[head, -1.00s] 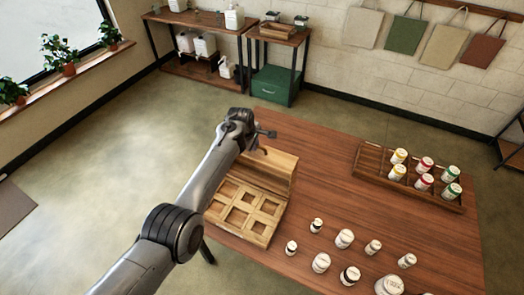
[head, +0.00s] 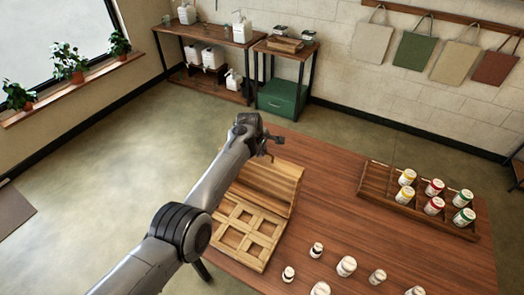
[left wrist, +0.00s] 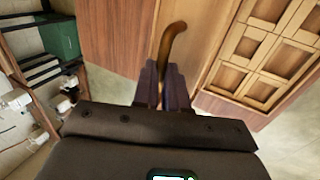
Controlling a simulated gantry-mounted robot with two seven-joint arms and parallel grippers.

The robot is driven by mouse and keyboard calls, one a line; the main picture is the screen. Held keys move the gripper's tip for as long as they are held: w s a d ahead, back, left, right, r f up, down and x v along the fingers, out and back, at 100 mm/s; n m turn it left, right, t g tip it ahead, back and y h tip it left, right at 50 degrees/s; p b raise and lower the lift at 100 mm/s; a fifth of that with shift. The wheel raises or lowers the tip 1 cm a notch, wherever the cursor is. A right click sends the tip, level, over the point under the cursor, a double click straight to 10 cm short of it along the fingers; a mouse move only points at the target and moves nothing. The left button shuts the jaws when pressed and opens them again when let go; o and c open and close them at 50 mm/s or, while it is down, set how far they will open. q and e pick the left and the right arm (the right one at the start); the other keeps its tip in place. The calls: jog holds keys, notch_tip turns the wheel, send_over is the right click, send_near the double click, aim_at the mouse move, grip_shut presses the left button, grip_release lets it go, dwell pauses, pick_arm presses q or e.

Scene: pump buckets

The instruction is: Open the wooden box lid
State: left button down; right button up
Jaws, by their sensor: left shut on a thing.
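The wooden box (head: 243,230) stands at the left edge of the table, with several square compartments showing in its open front. Its lid (head: 268,185) is raised and tilted up along the box's back side. In the left wrist view the lid's light wood panel (left wrist: 205,25) is beside the compartments (left wrist: 265,50). A curved brown strap-like tab (left wrist: 171,40) stands out between the fingers. My left gripper (head: 268,150) is at the lid's upper edge; in the wrist view its fingers (left wrist: 161,85) are shut on the tab. Where the tab joins the lid is unclear. My right gripper is out of view.
A divided tray (head: 420,217) with several coloured-cap bottles stands at the table's right. Several white bottles (head: 346,266) stand along the front. The middle of the table (head: 325,205) is clear. Shelves (head: 210,35) and a green crate (head: 281,98) are behind.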

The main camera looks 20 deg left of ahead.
pick_arm(q)
jog(key=shift+r, duration=0.2)
jog(key=c, duration=1.2)
grip_release()
jog(key=shift+f, duration=0.1)
jog(key=shift+o, duration=0.2)
jog(key=shift+p+v, duration=0.35)
jog(key=shift+v, duration=0.45)
jog(key=v, duration=0.9)
